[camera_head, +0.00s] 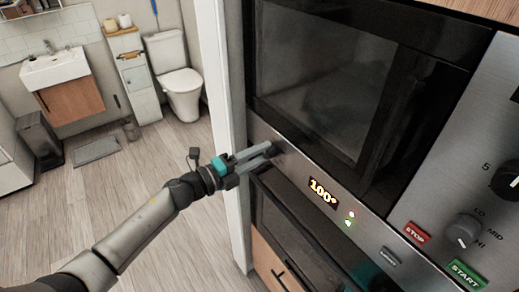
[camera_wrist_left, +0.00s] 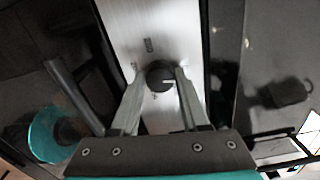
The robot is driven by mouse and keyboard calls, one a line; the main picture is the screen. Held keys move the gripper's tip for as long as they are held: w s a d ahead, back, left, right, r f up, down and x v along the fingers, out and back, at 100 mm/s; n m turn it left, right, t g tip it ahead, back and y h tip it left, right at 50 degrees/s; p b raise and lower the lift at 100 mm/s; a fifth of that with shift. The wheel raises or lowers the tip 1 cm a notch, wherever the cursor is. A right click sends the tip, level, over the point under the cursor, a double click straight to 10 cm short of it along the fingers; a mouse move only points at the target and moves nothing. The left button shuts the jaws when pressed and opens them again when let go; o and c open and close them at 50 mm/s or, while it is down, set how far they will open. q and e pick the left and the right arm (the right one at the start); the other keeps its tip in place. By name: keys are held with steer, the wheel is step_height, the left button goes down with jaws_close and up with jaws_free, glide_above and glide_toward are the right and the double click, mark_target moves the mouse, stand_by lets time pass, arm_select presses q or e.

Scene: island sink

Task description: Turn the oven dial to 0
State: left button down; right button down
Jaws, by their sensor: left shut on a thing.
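The oven dial (camera_head: 277,148) is a small dark round knob on the steel control strip (camera_head: 345,213), left of the orange display (camera_head: 322,193), which reads 100°. My left gripper (camera_head: 267,153) reaches it from the left and is shut on it. In the left wrist view the dial (camera_wrist_left: 160,75) sits between the two fingertips, with a pale pointer mark on its face. The printing around it is too blurred to read. My right gripper is not in view.
An upper appliance with a dark glass door (camera_head: 325,90) is above the strip, and a lower oven door (camera_head: 300,232) is below. At right are another grey dial (camera_head: 464,231), a red STOP button (camera_head: 417,233) and a green START button (camera_head: 467,274). Open floor (camera_head: 175,235) lies left.

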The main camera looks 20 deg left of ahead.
arm_select(q)
steer(key=shift+n, duration=0.6)
steer(key=shift+p, duration=0.3)
steer(key=shift+c, duration=2)
jaws_free()
steer(key=b+v, duration=0.2)
steer(key=v, duration=1.3)
steer(key=shift+a, duration=0.1)
